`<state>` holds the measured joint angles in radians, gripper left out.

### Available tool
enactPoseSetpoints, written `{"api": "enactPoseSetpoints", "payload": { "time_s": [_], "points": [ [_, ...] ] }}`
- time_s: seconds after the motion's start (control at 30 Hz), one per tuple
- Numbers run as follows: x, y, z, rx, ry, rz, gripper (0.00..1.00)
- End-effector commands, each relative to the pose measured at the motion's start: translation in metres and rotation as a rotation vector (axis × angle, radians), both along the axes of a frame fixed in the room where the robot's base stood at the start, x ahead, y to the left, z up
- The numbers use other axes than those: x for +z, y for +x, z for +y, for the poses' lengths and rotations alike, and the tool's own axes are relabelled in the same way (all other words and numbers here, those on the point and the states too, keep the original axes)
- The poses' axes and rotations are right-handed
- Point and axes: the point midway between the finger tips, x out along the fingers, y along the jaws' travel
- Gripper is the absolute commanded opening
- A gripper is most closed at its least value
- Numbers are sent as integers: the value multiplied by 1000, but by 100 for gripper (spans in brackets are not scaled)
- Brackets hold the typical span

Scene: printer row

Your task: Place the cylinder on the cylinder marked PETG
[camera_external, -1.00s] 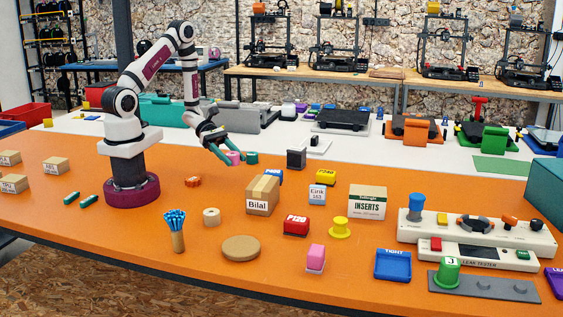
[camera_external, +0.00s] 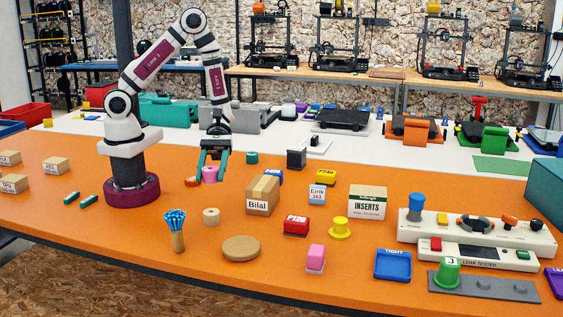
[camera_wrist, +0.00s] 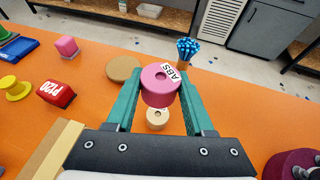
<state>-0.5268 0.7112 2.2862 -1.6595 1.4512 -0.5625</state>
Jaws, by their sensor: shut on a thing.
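My gripper (camera_external: 211,168) points down over the orange table and is shut on a pink cylinder (camera_external: 209,175). In the wrist view the pink cylinder (camera_wrist: 160,86) sits between the two green fingers (camera_wrist: 160,80), with a white ABS label on it. A teal cylinder (camera_external: 252,157) stands to the right of my gripper. I cannot read PETG on any cylinder.
The Bilal carton (camera_external: 262,196) stands right of the tan cylinder. A small orange part (camera_external: 192,182) lies just left of the pink cylinder. A red P120 block (camera_external: 296,226) is farther right.

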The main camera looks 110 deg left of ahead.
Motion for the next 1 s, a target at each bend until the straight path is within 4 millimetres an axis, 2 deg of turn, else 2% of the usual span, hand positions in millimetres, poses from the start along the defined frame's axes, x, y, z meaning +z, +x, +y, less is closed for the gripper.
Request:
{"api": "enactPoseSetpoints", "payload": {
  "time_s": [0.1, 0.4, 0.77, 0.8, 0.97, 1.0],
  "points": [
    [-18, -2, -11, -58, 1, 9, 0],
    [-77, -2, -11, -57, 2, 6, 0],
    [-83, -2, -10, -56, 3, 4, 0],
    [-83, -2, -10, -55, 3, 3, 55],
    [-83, -2, -10, -55, 3, 3, 83],
    [-83, -2, -10, -55, 3, 3, 83]
  ]
}}
